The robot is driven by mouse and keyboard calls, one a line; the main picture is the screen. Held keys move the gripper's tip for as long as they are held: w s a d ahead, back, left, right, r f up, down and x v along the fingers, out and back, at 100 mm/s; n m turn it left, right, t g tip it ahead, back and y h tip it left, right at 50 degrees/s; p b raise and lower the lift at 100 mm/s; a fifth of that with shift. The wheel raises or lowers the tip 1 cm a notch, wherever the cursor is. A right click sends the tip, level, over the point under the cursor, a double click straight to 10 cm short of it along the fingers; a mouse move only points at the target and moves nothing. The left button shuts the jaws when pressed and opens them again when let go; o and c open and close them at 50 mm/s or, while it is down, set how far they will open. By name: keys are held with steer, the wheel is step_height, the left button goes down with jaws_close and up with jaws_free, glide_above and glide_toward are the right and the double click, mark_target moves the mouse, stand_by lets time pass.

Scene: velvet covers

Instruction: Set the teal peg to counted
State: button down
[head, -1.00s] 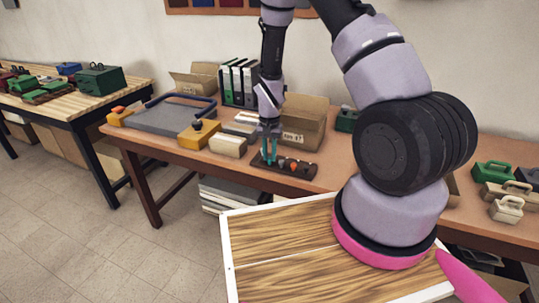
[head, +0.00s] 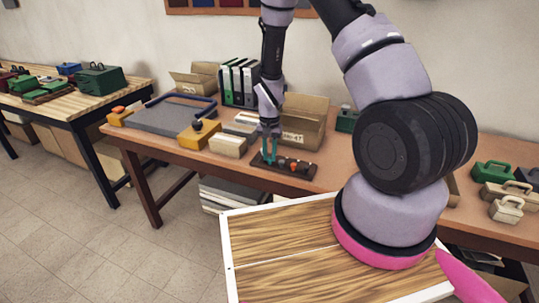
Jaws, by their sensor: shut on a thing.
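A dark peg board (head: 303,171) lies near the front edge of the brown table, with an orange peg (head: 294,166) and other small pegs on its right part. My gripper (head: 270,158) points down over the left part of the board. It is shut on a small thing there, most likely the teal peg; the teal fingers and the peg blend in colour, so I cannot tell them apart. Any markings on the board are too small to read.
A cream box (head: 228,145) and a yellow block with a dark knob (head: 199,134) stand left of the board. A cardboard box (head: 303,125) stands behind it, beside green and white binders (head: 238,83). Green and beige cases (head: 506,211) stand at the right.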

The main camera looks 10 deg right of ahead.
steer(key=w+d, duration=0.2)
steer(key=w, duration=0.1)
steer(key=shift+w+d, duration=0.25)
steer(key=shift+w, duration=0.05)
steer(key=c, duration=1)
jaws_free()
step_height(320, 180, up, 11)
